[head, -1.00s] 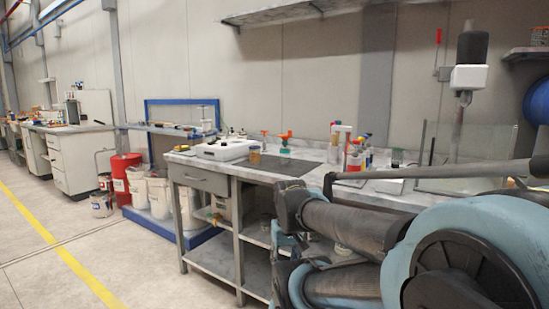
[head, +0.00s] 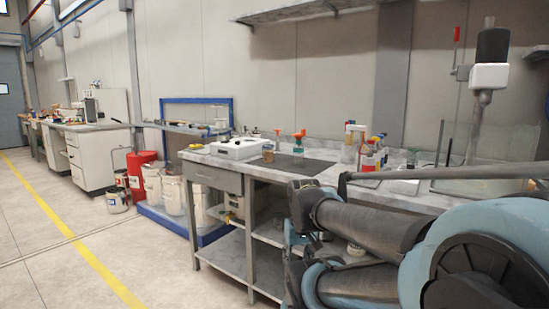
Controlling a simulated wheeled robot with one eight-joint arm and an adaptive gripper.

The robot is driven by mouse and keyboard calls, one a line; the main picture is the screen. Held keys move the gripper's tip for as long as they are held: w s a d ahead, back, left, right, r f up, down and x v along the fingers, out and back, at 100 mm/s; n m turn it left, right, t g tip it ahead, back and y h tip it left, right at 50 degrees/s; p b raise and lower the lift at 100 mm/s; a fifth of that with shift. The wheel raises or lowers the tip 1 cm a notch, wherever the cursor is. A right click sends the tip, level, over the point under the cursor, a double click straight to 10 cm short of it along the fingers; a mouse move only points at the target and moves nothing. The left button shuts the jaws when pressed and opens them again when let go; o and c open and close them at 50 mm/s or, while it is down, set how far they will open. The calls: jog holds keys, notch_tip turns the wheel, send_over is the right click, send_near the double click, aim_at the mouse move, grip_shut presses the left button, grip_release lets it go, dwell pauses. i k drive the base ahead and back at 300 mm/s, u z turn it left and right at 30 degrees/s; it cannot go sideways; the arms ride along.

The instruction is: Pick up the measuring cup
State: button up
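No item can be named the measuring cup for sure. On the workbench (head: 225,159) in the head view, a small amber cup-like container (head: 268,153) stands beside a white device. A clear vessel with green contents and an orange top (head: 299,144) stands just behind and right of it. Both are small in the picture, and no handle or markings can be made out. My folded arm fills the lower right and hides part of the bench front and shelves. My gripper cannot be made out in view.
A white device (head: 236,149) sits at the bench's left end. Bottles (head: 369,156) and a glass tank (head: 480,150) stand farther right. Buckets (head: 173,195) and a red drum (head: 140,169) are left of the bench. The floor (head: 60,270) at left is clear.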

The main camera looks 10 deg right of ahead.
aim_at(268, 149)
jog(key=z, duration=1.5)
jog(key=k, duration=0.9)
jog(key=u, duration=1.25)
jog(key=i, duration=1)
jog(key=z, duration=0.05)
